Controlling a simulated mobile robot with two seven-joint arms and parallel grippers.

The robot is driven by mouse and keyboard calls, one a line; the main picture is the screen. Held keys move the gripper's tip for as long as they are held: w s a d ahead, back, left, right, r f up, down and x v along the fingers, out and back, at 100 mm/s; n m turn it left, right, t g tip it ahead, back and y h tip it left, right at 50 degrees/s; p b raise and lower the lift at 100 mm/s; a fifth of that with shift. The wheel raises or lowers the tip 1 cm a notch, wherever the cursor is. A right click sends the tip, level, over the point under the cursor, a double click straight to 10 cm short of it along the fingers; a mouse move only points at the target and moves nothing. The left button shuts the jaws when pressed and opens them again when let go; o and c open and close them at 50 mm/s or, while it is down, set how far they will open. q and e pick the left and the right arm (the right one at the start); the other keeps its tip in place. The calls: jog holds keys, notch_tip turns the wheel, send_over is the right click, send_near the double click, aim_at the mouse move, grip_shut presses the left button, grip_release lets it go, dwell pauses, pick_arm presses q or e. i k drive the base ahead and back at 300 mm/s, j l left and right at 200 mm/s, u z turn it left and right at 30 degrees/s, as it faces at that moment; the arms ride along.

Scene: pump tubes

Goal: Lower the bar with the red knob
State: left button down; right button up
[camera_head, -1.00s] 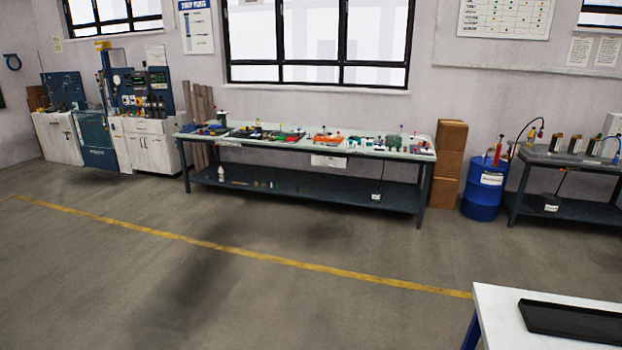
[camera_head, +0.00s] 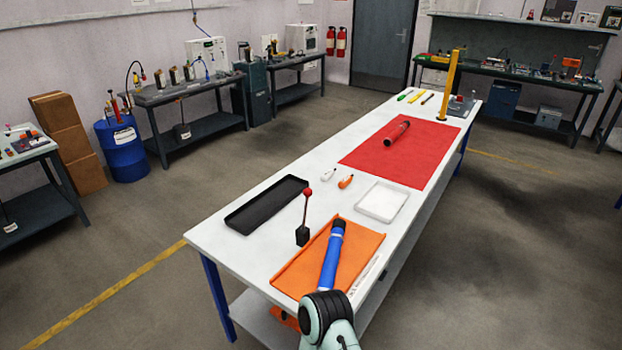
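A thin bar (camera_head: 305,212) with a red knob (camera_head: 308,192) on top stands nearly upright, leaning slightly right. It rises from a small black block (camera_head: 302,236) on the white table (camera_head: 225,240), beside the left edge of an orange tray (camera_head: 362,240). A blue tube (camera_head: 331,258) with a black end lies on the tray. Its near end meets a dark, pale-green part of my arm at the bottom of the picture, and I cannot tell where it ends. Neither gripper shows.
A black tray (camera_head: 266,204) lies left of the bar. A white tray (camera_head: 382,201) and a red mat (camera_head: 410,160) with a dark red tube (camera_head: 397,133) lie farther back. A yellow post (camera_head: 450,85) stands at the far end.

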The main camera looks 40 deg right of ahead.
aim_at(307, 192)
jog(key=i+j+z, duration=0.1)
jog(key=z, duration=0.35)
jog(key=i+j+z, duration=0.2)
jog(key=z, duration=0.3)
jog(key=i+j+z, duration=0.1)
jog(key=j+z, duration=0.2)
jog(key=z, duration=0.15)
jog(key=i+j+z, duration=0.1)
jog(key=j+z, duration=0.25)
jog(key=i+j+z, duration=0.1)
jog(key=z, duration=0.3)
jog(key=j+z, duration=0.65)
jog(key=j, duration=0.25)
jog(key=j+z, duration=0.3)
jog(key=j, duration=0.2)
